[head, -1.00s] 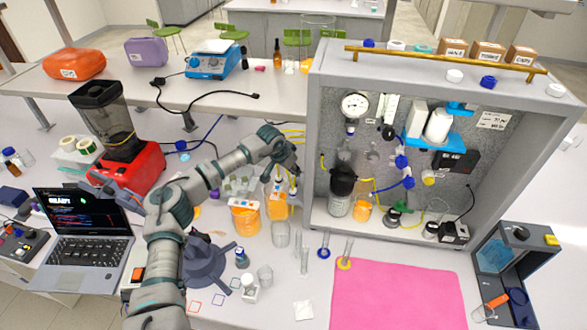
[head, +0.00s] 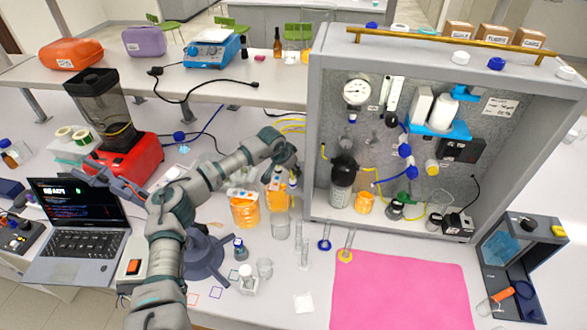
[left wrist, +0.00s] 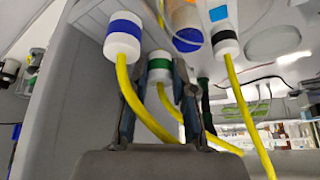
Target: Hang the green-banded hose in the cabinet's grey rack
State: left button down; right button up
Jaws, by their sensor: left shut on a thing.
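The green-banded hose (left wrist: 160,66) has a white end with a green band and a yellow tube; its end is between the fingers of my left gripper (left wrist: 160,85), which is shut on it. Its tube runs down and right past the gripper. In the head view my left gripper (head: 288,172) is just left of the grey cabinet (head: 313,150), above the cups. A blue-banded hose end (left wrist: 123,32) is to the left and a black-banded one (left wrist: 226,42) to the right in the left wrist view. I cannot make out the rack clearly. My right gripper is not in view.
An orange-filled beaker (head: 244,212) and an empty glass (head: 280,226) stand below the gripper. Inside the cabinet are a dark-topped bottle (head: 342,185) and an orange jar (head: 364,202). A pink mat (head: 400,290) lies clear in front.

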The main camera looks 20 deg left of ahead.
pick_arm(q)
jog(key=shift+d+f, duration=0.1)
jog(key=shift+f, duration=0.05)
dwell(0.5)
jog(key=c, duration=0.9)
grip_release()
jog(key=v, duration=1.1)
jog(key=shift+s+r, duration=0.2)
jog(key=shift+r, duration=0.15)
jog(key=shift+f, duration=0.1)
